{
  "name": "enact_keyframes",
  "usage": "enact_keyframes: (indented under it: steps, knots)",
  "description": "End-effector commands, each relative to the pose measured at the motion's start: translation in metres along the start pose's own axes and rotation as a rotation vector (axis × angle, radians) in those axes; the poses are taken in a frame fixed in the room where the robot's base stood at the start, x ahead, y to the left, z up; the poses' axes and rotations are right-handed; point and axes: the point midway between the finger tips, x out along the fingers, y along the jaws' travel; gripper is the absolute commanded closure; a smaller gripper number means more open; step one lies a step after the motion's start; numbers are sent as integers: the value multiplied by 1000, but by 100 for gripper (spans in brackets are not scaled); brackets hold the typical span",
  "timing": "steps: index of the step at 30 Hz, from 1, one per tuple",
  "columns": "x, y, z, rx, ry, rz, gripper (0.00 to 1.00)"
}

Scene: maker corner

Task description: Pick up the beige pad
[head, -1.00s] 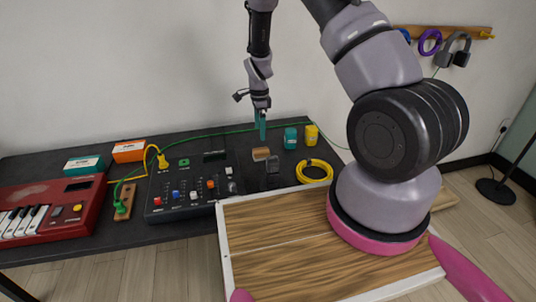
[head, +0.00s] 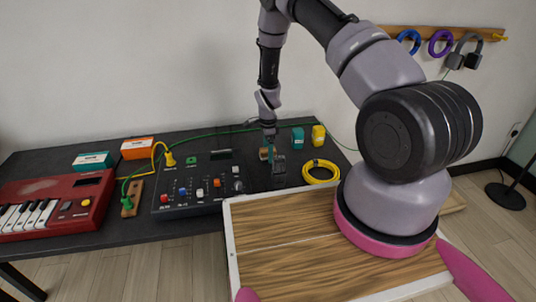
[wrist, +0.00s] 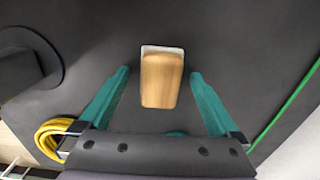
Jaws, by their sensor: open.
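The beige pad (wrist: 161,80) is a small block with a wood-coloured top and a pale edge below. It lies on the dark table, and in the head view it shows as a small tan patch (head: 264,153) partly behind my gripper. My gripper (wrist: 159,76) is open, its teal fingers to the left and right of the pad, with gaps between them and it in the wrist view. In the head view my gripper (head: 270,151) is low over the table at the pad. Whether the fingertips touch the table I cannot tell.
A dark object (head: 279,166) stands close beside the pad. A yellow cable coil (head: 321,172), a teal item (head: 298,137) and a yellow item (head: 318,135) are to the right. A black control box (head: 198,187) is to the left. A green cable runs behind.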

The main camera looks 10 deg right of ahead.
Motion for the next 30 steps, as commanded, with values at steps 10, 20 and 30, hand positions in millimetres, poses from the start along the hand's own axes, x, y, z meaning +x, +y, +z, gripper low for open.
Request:
enact_keyframes:
  steps: [10, 20, 30]
  knots:
    - [-1, 0, 0, 0, 0, -1, 75]
    - [-5, -1, 0, -1, 0, -2, 100]
    - [-66, -1, 1, 0, 0, -5, 100]
